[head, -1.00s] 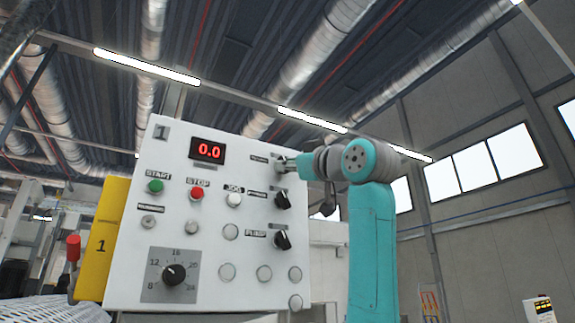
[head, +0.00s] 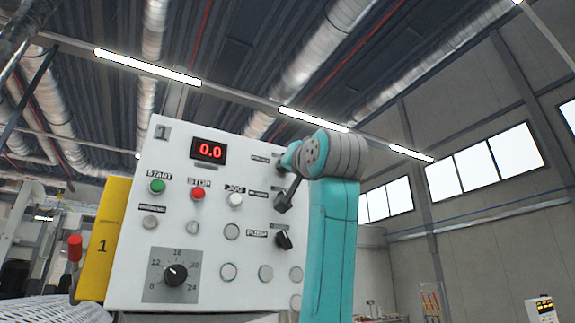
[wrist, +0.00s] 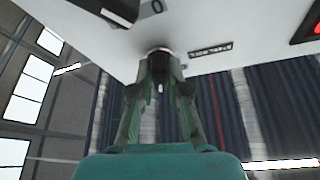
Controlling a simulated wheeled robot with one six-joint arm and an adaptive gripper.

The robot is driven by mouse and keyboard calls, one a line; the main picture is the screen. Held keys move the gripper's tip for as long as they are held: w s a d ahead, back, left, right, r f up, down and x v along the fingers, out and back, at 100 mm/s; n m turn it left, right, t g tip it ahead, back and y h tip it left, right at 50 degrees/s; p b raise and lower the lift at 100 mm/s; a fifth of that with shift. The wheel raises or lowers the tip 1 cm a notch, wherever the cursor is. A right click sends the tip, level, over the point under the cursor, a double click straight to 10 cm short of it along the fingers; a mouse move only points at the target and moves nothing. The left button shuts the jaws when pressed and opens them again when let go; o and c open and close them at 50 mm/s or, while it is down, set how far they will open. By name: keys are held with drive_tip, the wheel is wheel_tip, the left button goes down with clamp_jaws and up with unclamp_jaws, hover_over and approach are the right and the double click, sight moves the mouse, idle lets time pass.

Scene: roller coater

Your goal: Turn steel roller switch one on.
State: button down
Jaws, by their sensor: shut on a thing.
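The white control panel (head: 130,255) stands in the head view, with its upper right switch (wrist: 158,49) at the panel's edge. A label (wrist: 210,48) sits beside that switch in the wrist view; its words are too blurred to read surely. My gripper (wrist: 160,68) is shut on this switch, one finger on each side of it. In the head view my teal wrist hides most of the switch and the fingers. The switch's turned angle cannot be told.
A second black switch (wrist: 118,10) is close by; below it is the pump switch (head: 284,240). The red display (head: 209,150) reads 0.0. Green start (head: 157,186), red stop (head: 198,194) and white jog (head: 235,199) buttons are to the left. A black dial (head: 175,275) is lower left.

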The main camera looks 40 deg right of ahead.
drive_tip(key=shift+m+g+h, duration=0.5)
drive_tip(key=shift+m+h, duration=0.1)
drive_tip(key=shift+m, duration=0.9)
drive_tip(key=c, duration=1.1)
unclamp_jaws()
drive_tip(key=shift+c, duration=0.2)
drive_tip(key=v, duration=1.2)
drive_tip(key=shift+f, duration=0.1)
